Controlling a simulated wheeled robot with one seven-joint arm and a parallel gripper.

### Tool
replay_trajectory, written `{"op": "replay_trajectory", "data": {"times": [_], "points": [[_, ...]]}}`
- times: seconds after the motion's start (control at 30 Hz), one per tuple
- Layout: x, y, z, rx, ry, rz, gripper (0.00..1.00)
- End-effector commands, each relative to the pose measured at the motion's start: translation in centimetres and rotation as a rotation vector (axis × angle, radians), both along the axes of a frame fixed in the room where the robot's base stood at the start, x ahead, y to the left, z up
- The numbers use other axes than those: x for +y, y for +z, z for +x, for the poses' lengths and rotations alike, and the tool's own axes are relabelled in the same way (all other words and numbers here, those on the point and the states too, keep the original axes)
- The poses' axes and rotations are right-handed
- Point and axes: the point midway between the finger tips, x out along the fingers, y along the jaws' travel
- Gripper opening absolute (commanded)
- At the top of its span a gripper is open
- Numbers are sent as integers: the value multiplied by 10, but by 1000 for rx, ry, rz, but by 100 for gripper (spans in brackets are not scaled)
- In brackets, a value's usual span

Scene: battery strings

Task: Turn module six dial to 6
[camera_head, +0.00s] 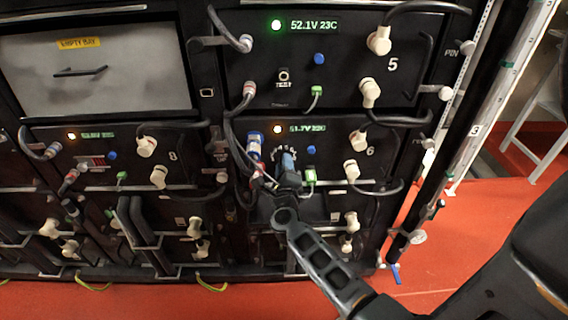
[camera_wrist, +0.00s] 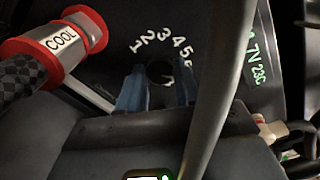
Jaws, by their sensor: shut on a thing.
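Module six (camera_head: 335,135) is the black unit at the middle right in the head view, with a white "6" on its face. Its dial (camera_wrist: 159,71) is a dark round knob in the wrist view, with white numerals 1 to 5 arching above it; any 6 is hidden by a finger and a cable. A small pale mark shows low on the dial, but I cannot tell which number it is set to. My gripper (camera_wrist: 158,92) has its blue fingertips on either side of the dial, shut on it. In the head view my gripper (camera_head: 288,160) covers most of the dial.
A grey cable crosses the wrist view on the right. A green connector (camera_head: 310,177) and cream plugs (camera_head: 352,170) sit right of my gripper. Module five (camera_head: 335,60) is above. Red floor (camera_head: 480,220) is open at right.

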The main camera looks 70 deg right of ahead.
Motion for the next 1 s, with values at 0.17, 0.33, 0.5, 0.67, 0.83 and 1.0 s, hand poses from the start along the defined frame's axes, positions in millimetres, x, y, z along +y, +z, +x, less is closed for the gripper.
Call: {"op": "replay_trajectory", "data": {"times": [0.17,0.33,0.5,0.67,0.83,1.0], "points": [[1,0,1,15,2,-6,4],[1,0,1,16,3,-6,4],[1,0,1,15,3,-5,4],[1,0,1,15,1,-6,49],[0,0,0,15,1,-6,59],[1,0,0,15,1,-6,59]]}}
